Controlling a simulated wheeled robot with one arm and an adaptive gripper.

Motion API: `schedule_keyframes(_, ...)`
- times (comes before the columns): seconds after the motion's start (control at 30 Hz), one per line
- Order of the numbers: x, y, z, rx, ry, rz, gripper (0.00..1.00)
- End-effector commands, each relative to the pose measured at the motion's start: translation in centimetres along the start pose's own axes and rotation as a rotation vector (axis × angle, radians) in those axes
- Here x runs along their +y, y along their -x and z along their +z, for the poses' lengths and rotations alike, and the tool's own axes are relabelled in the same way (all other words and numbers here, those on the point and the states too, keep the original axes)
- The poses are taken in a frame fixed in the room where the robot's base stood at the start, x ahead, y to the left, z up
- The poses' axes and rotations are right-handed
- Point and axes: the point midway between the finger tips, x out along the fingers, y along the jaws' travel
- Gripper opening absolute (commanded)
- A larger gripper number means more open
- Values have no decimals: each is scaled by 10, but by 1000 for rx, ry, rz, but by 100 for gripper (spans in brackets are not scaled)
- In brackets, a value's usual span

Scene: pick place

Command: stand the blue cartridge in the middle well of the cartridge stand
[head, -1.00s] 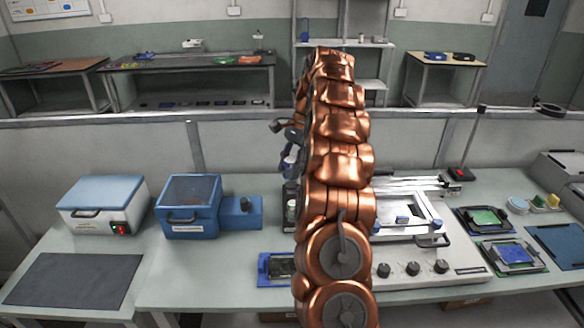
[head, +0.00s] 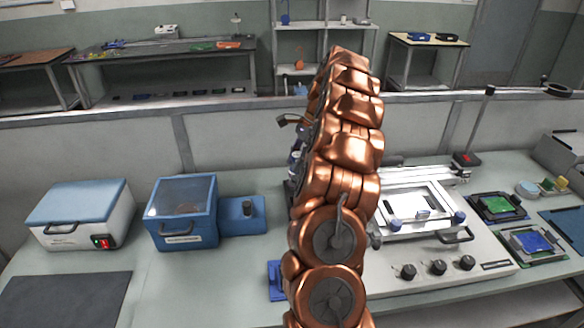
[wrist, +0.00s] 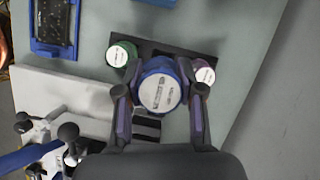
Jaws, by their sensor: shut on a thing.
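In the wrist view my gripper (wrist: 160,91) is shut on the blue cartridge (wrist: 158,93), one finger on each side of its round white-labelled top. The dark cartridge stand (wrist: 177,46) lies below. A green-rimmed cartridge (wrist: 121,54) stands at its left and a purple-rimmed one (wrist: 204,75) at its right. The blue cartridge appears between these two and larger in the picture. Its lower end and the middle well are hidden, so I cannot tell whether it is in the well. In the head view my copper arm hides most of the gripper and the stand.
A blue fixture with a dark board (wrist: 55,27) lies beside the stand. A white printer-like machine with knobs (head: 437,262) is right of my arm. A blue lidded box (head: 181,212) and a white box (head: 80,215) stand left.

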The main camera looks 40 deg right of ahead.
Motion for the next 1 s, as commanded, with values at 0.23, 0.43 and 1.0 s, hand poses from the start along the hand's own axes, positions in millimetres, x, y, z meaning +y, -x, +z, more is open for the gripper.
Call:
schedule_keyframes(0.23,3,-18,-15,1,-10,-5,0)
schedule_keyframes(0.43,4,-23,-20,2,-14,-7,0)
schedule_keyframes(1.0,4,-64,-34,0,-10,-4,0)
